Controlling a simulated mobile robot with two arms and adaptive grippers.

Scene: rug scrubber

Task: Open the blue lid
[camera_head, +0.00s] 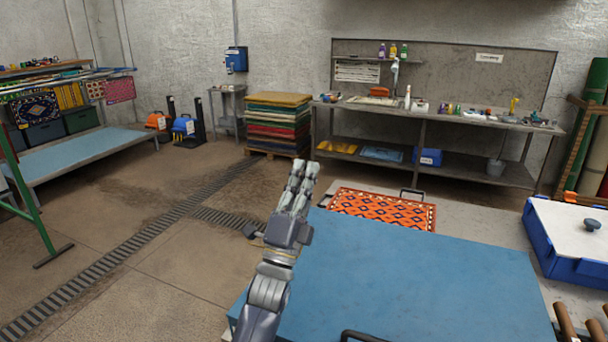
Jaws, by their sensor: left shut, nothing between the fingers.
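A large flat blue lid (430,275) fills the lower middle of the head view and lies level. A black handle (360,336) shows at its near edge, cut off by the frame. My left gripper (303,168) is shut and empty. In the picture it shows at the lid's far left corner, with its fingers pointing away toward the back wall. My left arm hides part of the lid's left edge. I cannot tell its height above the lid. My right gripper is not in view.
An orange patterned rug (383,208) lies just beyond the lid. A blue bin with a white top (570,228) stands at right. Brown rollers (566,322) show at lower right. A workbench (440,116) and stacked rugs (277,125) stand behind. The floor at left (170,265) is mostly clear.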

